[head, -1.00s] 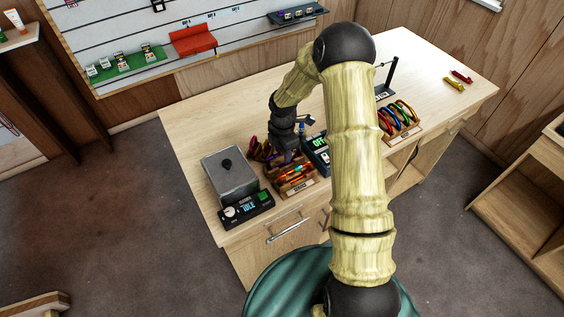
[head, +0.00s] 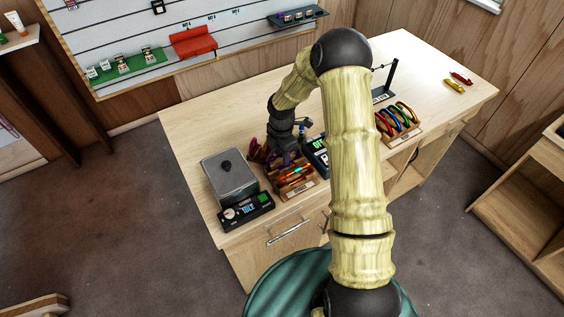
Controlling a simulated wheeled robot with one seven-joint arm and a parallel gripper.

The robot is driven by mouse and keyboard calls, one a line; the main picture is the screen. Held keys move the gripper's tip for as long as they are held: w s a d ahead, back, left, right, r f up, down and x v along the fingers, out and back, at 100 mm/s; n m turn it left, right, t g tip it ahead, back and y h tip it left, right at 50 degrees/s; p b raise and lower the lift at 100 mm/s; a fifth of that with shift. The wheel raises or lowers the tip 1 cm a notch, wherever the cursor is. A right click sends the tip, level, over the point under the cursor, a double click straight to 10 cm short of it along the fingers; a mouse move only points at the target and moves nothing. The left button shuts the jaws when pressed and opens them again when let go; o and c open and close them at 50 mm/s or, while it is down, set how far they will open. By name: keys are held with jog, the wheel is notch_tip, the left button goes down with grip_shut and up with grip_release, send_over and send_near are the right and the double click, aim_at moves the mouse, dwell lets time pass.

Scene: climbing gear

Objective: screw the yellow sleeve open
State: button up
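My gripper (head: 287,158) points down at the back of a small wooden tray (head: 312,190) of colourful pieces on the workbench. The fingertips are small and dark against the tray's contents, so I cannot tell whether they are open or touch anything. I cannot make out a yellow sleeve for certain. A wooden rack (head: 397,139) with several coloured rings or carabiners stands to the right of my arm. A yellow piece (head: 455,86) and a red piece (head: 462,77) lie at the bench's far right.
A grey lidded box (head: 230,178) with a dark control panel (head: 248,210) stands left of the tray. A dark device with a display (head: 316,152) is just right of my gripper. A black stand (head: 391,77) rises behind the rack. The bench's back left (head: 215,110) is clear.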

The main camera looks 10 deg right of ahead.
jog(key=shift+w+a, duration=0.1)
jog(key=shift+w, duration=0.25)
jog(key=shift+r, duration=0.2)
jog(key=shift+r+p, duration=1.05)
jog(key=shift+r, duration=0.25)
jog(key=shift+s+d, duration=0.25)
jog(key=shift+s, duration=0.45)
jog(key=shift+f, duration=0.15)
